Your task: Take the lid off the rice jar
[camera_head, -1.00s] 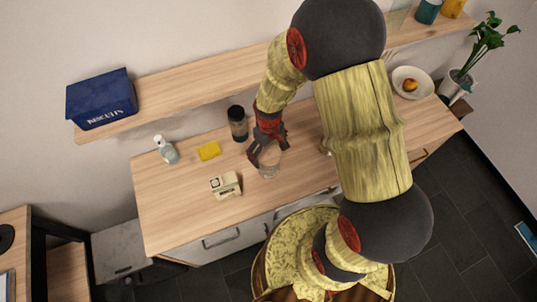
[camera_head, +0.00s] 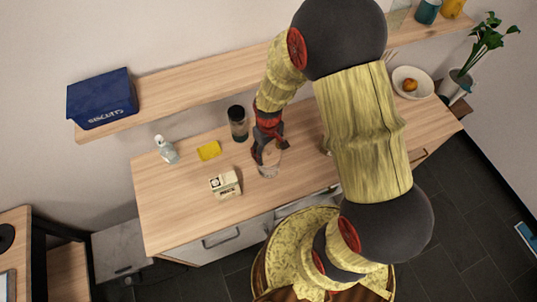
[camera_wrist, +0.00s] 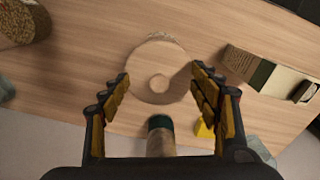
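A clear glass jar (camera_head: 268,171) stands on the wooden worktop below my gripper (camera_head: 270,152) in the head view. In the wrist view its round wooden lid (camera_wrist: 142,64), with a small knob in the middle, sits at the centre. I take it for the rice jar, but its contents cannot be made out. My gripper (camera_wrist: 160,84) is open and empty, with one finger to each side of the lid in the picture. Contact between the fingers and the lid does not show. The lid appears seated on the jar.
A dark cylinder (camera_head: 238,127) stands behind the jar. A carton (camera_head: 225,185), a yellow sponge (camera_head: 208,151) and a soap bottle (camera_head: 167,150) lie to the left. A container with brown contents (camera_wrist: 22,22) is at the wrist view's upper left. A shelf (camera_head: 190,85) runs behind.

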